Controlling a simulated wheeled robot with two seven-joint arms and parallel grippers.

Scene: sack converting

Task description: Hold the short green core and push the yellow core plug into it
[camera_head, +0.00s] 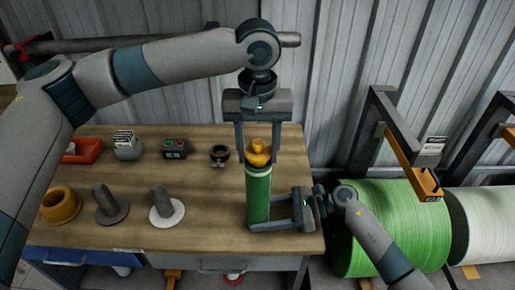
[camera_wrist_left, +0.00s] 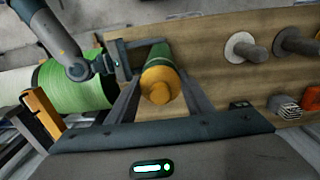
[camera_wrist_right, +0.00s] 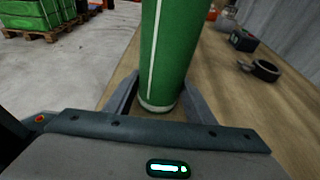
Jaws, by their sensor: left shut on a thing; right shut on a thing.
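The short green core (camera_head: 258,198) stands upright near the right end of the workbench, with a pale stripe down its side in the right wrist view (camera_wrist_right: 168,50). My right gripper (camera_head: 254,226) is shut on its lower part from the right. The yellow core plug (camera_head: 258,154) sits at the core's top end, in line with it. My left gripper (camera_head: 258,158) comes from above, shut on the plug, with a finger on each side. The plug's round end faces the left wrist camera (camera_wrist_left: 160,82). How deep the plug sits in the core is hidden.
The wooden workbench (camera_head: 215,225) also holds a yellow-brown ring (camera_head: 62,205), dark grey (camera_head: 108,205) and white-flanged (camera_head: 165,205) spindles, a black ring clamp (camera_head: 219,154), a button box (camera_head: 175,148) and an orange tray (camera_head: 82,151). Large green (camera_head: 385,225) and white rolls stand to the right.

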